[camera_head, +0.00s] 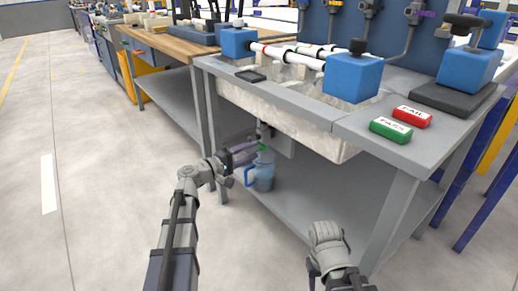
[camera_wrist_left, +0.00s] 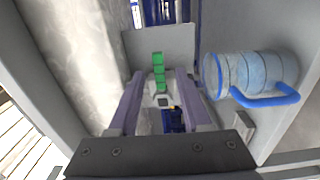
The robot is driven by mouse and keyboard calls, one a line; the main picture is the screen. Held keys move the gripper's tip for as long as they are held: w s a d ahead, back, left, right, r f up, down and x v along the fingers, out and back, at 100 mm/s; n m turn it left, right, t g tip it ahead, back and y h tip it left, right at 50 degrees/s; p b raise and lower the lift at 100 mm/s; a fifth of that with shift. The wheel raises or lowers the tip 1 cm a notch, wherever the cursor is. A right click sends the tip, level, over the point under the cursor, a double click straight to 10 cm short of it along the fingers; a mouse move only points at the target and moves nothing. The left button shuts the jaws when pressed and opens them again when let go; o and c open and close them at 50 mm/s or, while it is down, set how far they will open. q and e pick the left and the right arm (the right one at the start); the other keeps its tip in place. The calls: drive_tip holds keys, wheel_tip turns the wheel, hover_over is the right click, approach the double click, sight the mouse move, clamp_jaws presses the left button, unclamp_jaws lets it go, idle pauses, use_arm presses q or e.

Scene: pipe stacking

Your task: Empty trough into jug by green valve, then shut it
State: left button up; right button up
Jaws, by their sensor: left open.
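The pale trough (camera_head: 285,122) is set into the bench, with its outlet below. The green valve handle (camera_wrist_left: 158,72) is in front of my open left gripper (camera_wrist_left: 160,100), roughly between the finger lines in the left wrist view. In the head view, my left gripper (camera_head: 252,153) is at the valve under the trough, and the fingers hide part of it. The translucent blue jug (camera_head: 263,174) with a blue handle stands on the lower shelf below; it also shows in the left wrist view (camera_wrist_left: 245,75). I cannot tell its fill. My right gripper (camera_head: 313,270) is low at the front, away from these things; its jaws are unclear.
The bench top holds blue clamp blocks (camera_head: 353,78) with white pipes (camera_head: 292,52), a red FAIL block (camera_head: 411,117) and a green PASS block (camera_head: 391,130). The lower shelf (camera_head: 315,200) is mostly clear. A bench leg (camera_head: 212,130) stands left of the jug. Open floor lies left.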

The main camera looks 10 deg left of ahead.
use_arm(q)
drive_tip(key=shift+v, duration=1.5)
drive_tip(key=shift+d, duration=0.1)
drive_tip(key=s+d+f+m+g+p, duration=0.2)
drive_tip(key=s+d+m+g, duration=0.1)
drive_tip(key=d, duration=0.3)
drive_tip(key=s+d+f+m+g+y+p, duration=0.1)
drive_tip(key=s+d+f+m+g+p, duration=0.1)
drive_tip(key=s+d+g+p, duration=0.3)
drive_tip(key=s+d+f+m+g, duration=0.1)
drive_tip(key=s+d+f+m, duration=0.15)
drive_tip(key=d, duration=0.45)
drive_tip(key=s+f+m+g+y+p, duration=0.1)
drive_tip(key=s+m+g+y+p, duration=0.5)
drive_tip(key=s+y, duration=0.6)
drive_tip(key=s+r+p, duration=0.1)
drive_tip(key=r+p, duration=1.8)
drive_tip(key=s+r+p, duration=0.2)
drive_tip(key=r+p, duration=1.7)
drive_tip(key=p, duration=0.1)
drive_tip(key=shift+s+a+t+h+p, duration=0.25)
drive_tip(key=shift+t+h+p, duration=0.05)
drive_tip(key=shift+h, duration=0.1)
